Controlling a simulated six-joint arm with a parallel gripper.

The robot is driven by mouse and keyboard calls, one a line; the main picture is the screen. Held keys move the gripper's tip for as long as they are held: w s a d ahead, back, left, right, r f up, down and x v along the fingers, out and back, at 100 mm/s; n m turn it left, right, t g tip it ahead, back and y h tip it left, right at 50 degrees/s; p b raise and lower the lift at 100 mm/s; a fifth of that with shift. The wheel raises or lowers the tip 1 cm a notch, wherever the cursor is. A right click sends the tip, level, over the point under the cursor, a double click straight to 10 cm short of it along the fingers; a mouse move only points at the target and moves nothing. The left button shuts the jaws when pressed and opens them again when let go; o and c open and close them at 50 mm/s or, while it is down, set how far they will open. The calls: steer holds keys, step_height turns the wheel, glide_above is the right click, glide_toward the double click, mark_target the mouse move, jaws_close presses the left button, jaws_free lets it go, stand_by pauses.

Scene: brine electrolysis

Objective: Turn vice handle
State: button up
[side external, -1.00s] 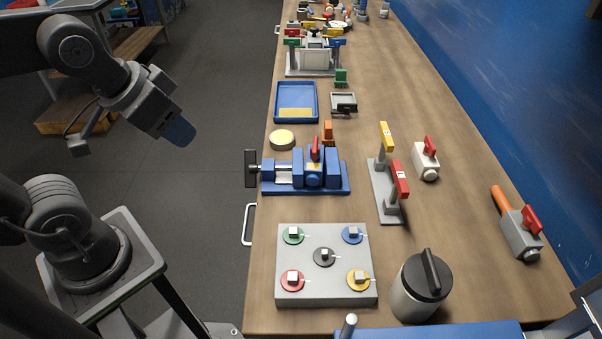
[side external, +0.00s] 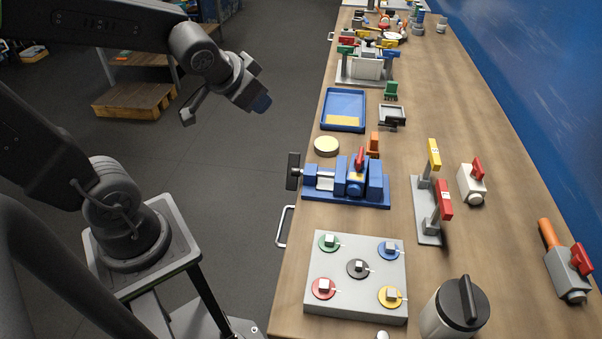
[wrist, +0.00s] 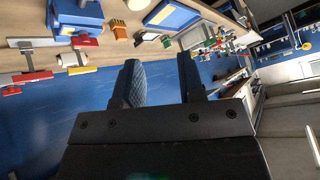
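The blue vice (side external: 350,188) sits on the near-left part of the bench, with a red lever on top. Its dark handle (side external: 293,171) sticks out past the bench's left edge in the side view. My gripper (side external: 262,103) is in the air left of the bench, above and apart from the handle, touching nothing. In the wrist view my gripper (wrist: 162,78) has its two fingers spread with an empty gap between them. The vice (wrist: 75,20) shows there at the top left, partly cut off, away from the fingers.
A blue tray (side external: 343,109) and a pale round disc (side external: 326,146) lie beyond the vice. A grey panel with coloured knobs (side external: 337,298) stands nearer the camera. Red and yellow levers (side external: 428,222) stand to the right. A bench pull (side external: 284,227) juts out below the handle.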

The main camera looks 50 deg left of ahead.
steer(key=w+a+f+m+t, duration=0.1)
steer(key=w+a+f+t, duration=0.1)
steer(key=w+a+f, duration=0.5)
steer(key=t+h, duration=0.3)
steer(key=h, duration=1.3)
glide_toward(291, 170)
steer(key=shift+m, duration=0.4)
steer(key=x, duration=1)
steer(key=shift+f, duration=0.35)
steer(key=shift+c, duration=0.4)
jaws_close()
